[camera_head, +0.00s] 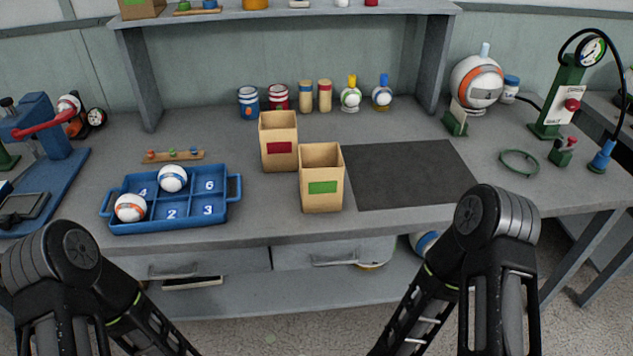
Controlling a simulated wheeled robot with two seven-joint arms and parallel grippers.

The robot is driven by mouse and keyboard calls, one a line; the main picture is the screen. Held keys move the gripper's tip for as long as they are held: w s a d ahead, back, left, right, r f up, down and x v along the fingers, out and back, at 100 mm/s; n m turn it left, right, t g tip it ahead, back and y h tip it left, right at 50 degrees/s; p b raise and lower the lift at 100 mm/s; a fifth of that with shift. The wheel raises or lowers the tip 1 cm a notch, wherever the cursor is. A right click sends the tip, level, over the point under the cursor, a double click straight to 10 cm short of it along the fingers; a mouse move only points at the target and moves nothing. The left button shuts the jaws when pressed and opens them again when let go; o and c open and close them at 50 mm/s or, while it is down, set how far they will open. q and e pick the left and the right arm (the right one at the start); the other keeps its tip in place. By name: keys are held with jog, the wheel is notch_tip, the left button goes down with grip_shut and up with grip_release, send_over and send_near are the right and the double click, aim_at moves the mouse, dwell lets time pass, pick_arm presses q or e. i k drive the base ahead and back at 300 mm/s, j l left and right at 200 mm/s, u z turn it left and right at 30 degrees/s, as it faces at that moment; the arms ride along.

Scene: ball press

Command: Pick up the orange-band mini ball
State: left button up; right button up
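A small white ball with an orange band (131,208) sits in the front-left compartment of a blue numbered tray (234,187); its compartment number is hidden. A second small white ball, with a blue band (172,178), sits in the back-middle compartment of the tray. The compartments marked 4, 6, 2 and 3 are empty. Both my arms show at the bottom of the picture, bent at dark joints, with links running down toward the lower edge. Both grippers are outside the picture. Nothing of mine touches the balls or the tray.
A box with a red label (279,142) and one with a green label (322,179) stand right of the tray. A dark mat (410,172) is bare. A blue press (45,140) stands left. A large orange-band ball (478,82) and a green gauge stand (559,100) are right.

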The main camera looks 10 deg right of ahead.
aim_at(129, 208)
jog(key=i+j+z, duration=0.15)
jog(key=j+z, duration=0.2)
jog(key=j, duration=0.45)
jog(key=j+z, duration=0.3)
jog(key=j, duration=0.45)
